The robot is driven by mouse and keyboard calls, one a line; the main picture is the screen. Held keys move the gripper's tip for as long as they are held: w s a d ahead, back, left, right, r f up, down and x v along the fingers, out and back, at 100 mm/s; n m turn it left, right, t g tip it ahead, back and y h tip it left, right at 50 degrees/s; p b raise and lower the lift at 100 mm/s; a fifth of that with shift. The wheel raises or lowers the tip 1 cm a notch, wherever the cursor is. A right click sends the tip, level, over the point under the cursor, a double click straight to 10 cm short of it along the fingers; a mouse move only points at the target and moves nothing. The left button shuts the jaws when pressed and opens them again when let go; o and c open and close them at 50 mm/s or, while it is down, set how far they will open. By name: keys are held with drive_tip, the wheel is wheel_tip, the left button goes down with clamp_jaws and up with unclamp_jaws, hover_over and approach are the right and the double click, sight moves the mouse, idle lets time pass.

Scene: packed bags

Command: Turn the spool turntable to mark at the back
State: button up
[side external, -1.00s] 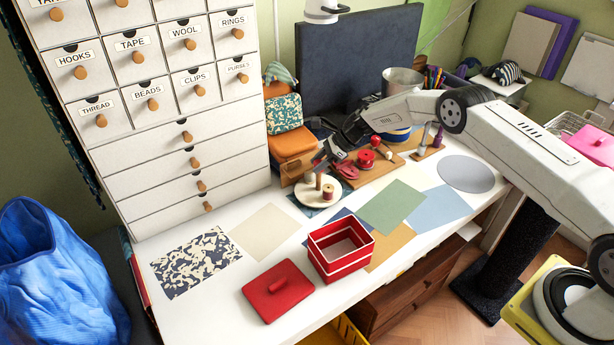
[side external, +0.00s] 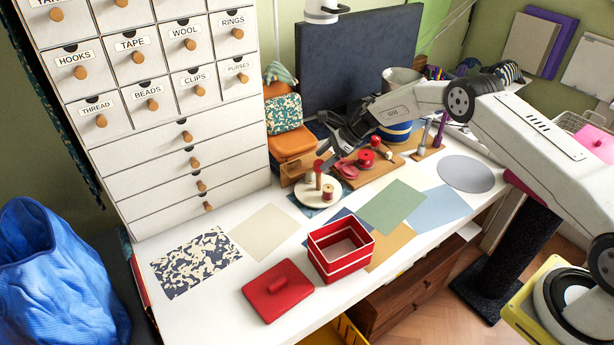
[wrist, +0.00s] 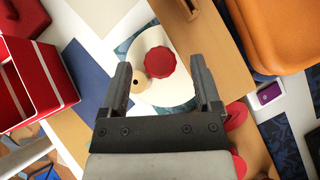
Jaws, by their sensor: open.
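The turntable is a white round disc (side external: 326,196) near the back of the table, beside the drawer cabinet. A tall post with a red top (side external: 318,166) and a small thread spool (side external: 328,193) stand on it. In the wrist view the disc (wrist: 178,92) is partly covered by my fingers; the red scalloped top (wrist: 160,62) and a pale wooden round piece (wrist: 138,80) lie between them in the picture. My gripper (wrist: 165,85) is open and empty, above the turntable. I cannot make out a mark.
Flat cloth sheets leave the front table low and open.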

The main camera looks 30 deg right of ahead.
drive_tip(key=shift+v, duration=2.65)
wheel_tip(320, 180, up, 10)
drive_tip(key=w+a+m+t+h, duration=0.25)
drive_tip(key=m+t, duration=0.25)
drive_tip(key=m, duration=0.7)
drive_tip(key=s+r+m+t+h, duration=0.1)
drive_tip(key=s+r+m+h, duration=0.4)
drive_tip(key=m, duration=0.8)
drive_tip(key=s+a+f+m+g, duration=0.1)
drive_tip(key=s+m+g, duration=0.2)
drive_tip(key=s+m, duration=0.9)
drive_tip(key=s+a+f+m+g, duration=0.1)
drive_tip(key=s+m+g, duration=0.3)
drive_tip(key=s+m, duration=0.8)
drive_tip(key=s+f, duration=0.1)
drive_tip(key=s, duration=0.6)
drive_tip(key=shift+s+f+h, duration=0.3)
drive_tip(key=shift+h, duration=0.05)
